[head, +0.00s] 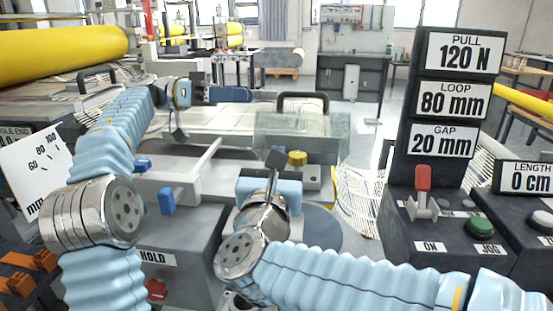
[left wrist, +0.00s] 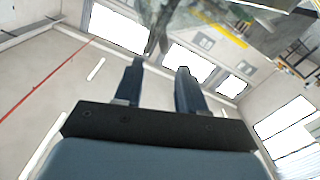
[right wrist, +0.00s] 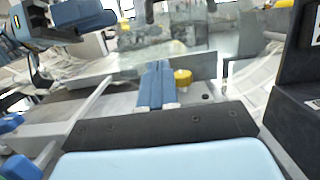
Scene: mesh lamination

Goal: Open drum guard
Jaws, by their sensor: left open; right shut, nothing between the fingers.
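The drum guard (head: 300,132) is a clear, boxy cover with a black bar handle (head: 303,96) along its top, in the middle of the head view. It looks lowered over the machine. My left gripper (head: 248,95) is level with the handle and to its left, apart from it. Its fingers (left wrist: 158,68) stand open and empty in the left wrist view. My right gripper (head: 276,158) is in front of and below the guard, its fingers (right wrist: 158,66) together with nothing between them. The clear guard (right wrist: 170,48) shows beyond them in the right wrist view; contact cannot be told.
A yellow knob (head: 297,158) sits just right of my right gripper. A control tower (head: 440,100) with a red switch (head: 423,178) and green button (head: 480,226) stands right. Blue-handled clamps (head: 166,200) and a pale bar lie left. White mesh (head: 362,200) hangs right of the guard.

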